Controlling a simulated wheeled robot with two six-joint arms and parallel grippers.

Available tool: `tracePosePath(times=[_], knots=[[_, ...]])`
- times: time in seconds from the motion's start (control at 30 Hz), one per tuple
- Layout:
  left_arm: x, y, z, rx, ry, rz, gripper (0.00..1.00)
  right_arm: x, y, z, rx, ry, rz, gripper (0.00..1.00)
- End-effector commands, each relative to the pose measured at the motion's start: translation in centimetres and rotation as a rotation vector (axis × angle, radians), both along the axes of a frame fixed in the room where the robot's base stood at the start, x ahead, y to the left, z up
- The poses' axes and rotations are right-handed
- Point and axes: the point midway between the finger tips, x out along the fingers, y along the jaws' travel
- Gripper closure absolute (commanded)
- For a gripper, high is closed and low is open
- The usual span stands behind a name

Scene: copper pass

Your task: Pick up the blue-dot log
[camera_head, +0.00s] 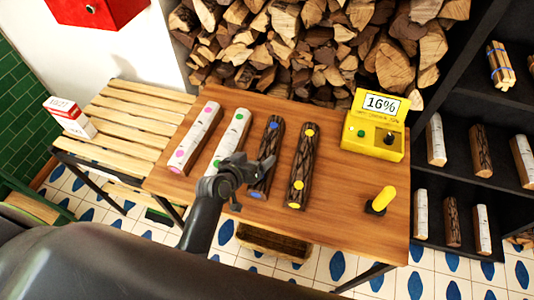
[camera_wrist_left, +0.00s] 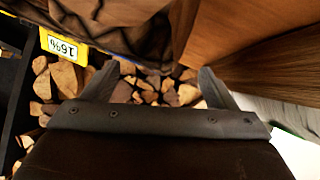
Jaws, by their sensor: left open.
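The blue-dot log (camera_head: 273,141) is a dark-barked log with a blue dot at each end, lying lengthwise on the wooden table. My left gripper (camera_head: 262,177) is open at the near half of this log in the head view and hides part of it. The two open fingers (camera_wrist_left: 157,70) show in the left wrist view with nothing held between them. Dark bark fills the upper left of that view, close to the camera; I cannot tell whether the fingers touch the log. My right gripper is not in view.
A green-dot log (camera_head: 232,138) and a pink-dot log (camera_head: 198,138) lie to the left, a yellow-dot log (camera_head: 301,165) to the right. A yellow meter (camera_head: 376,127) reads 16%. A yellow-handled tool (camera_head: 381,200) stands at the right.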

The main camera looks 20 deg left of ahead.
Motion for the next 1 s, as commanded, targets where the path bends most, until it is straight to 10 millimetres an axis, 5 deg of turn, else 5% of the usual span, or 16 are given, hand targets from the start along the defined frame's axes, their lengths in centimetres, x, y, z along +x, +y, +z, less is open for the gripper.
tracePosePath(times=[0.3,0.63,1.0], knots=[[2.9,-1.2,-1.2,0.000,0.000,0.000,0.20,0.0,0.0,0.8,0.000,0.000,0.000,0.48],[3.2,-1.2,-1.5,0.000,-0.001,0.001,0.20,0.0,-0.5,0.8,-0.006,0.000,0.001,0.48],[3.2,-1.2,-1.5,0.001,0.000,0.001,0.69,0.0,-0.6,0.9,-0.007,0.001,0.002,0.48]])
